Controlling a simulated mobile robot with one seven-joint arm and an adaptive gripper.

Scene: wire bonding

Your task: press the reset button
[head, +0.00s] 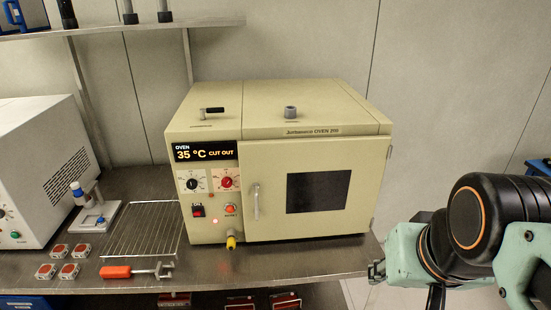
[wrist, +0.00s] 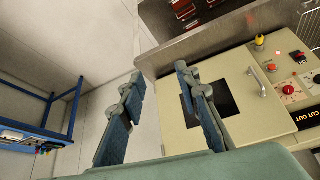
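The reset button (head: 231,209) is a small orange-red round button low on the front control panel of the beige oven (head: 275,233), left of the door. It also shows in the wrist view (wrist: 271,68), right of the door handle. Its small label is hard to read. My gripper (head: 376,272) is at the lower right in the head view, right of the oven and well apart from the button. In the wrist view my gripper (wrist: 159,70) has its two fingers spread, with nothing between them.
The panel carries a display reading 35 °C CUT OUT (head: 205,151), a red knob (head: 228,182), a rocker switch (head: 198,211) and a glowing light (head: 215,221). A yellow-tipped fitting (head: 231,242) juts out below. The door handle (head: 256,201) sticks out right of the button.

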